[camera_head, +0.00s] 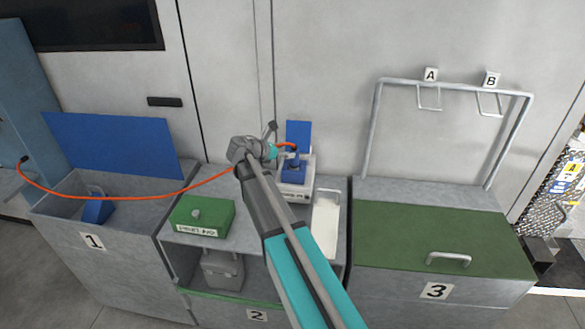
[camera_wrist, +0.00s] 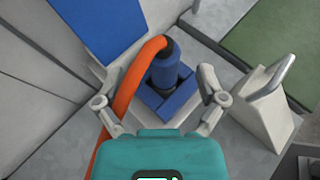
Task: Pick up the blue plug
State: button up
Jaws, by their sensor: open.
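The blue plug (camera_wrist: 166,70) is a short blue cylinder with a dark end, standing in a blue square base (camera_wrist: 181,101). In the head view the plug (camera_head: 294,162) is on a light box on the middle cabinet, just right of my gripper (camera_head: 281,151). In the wrist view my gripper (camera_wrist: 157,78) is open, with one finger to each side of the plug. Gaps show between the fingers and the plug. An orange cable (camera_wrist: 125,95) curves past the left finger and appears to meet the plug's dark end.
A blue panel (camera_head: 298,132) stands upright behind the plug. A white block with a handle (camera_wrist: 262,105) is close to the right finger. A green box (camera_head: 203,216) is left of my arm. A green-topped cabinet (camera_head: 435,242) is at right, and an open bin (camera_head: 130,215) at left.

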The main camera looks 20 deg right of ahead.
aim_at(294, 149)
jog(key=shift+b+x, duration=0.65)
jog(key=shift+x, duration=1.4)
grip_shut()
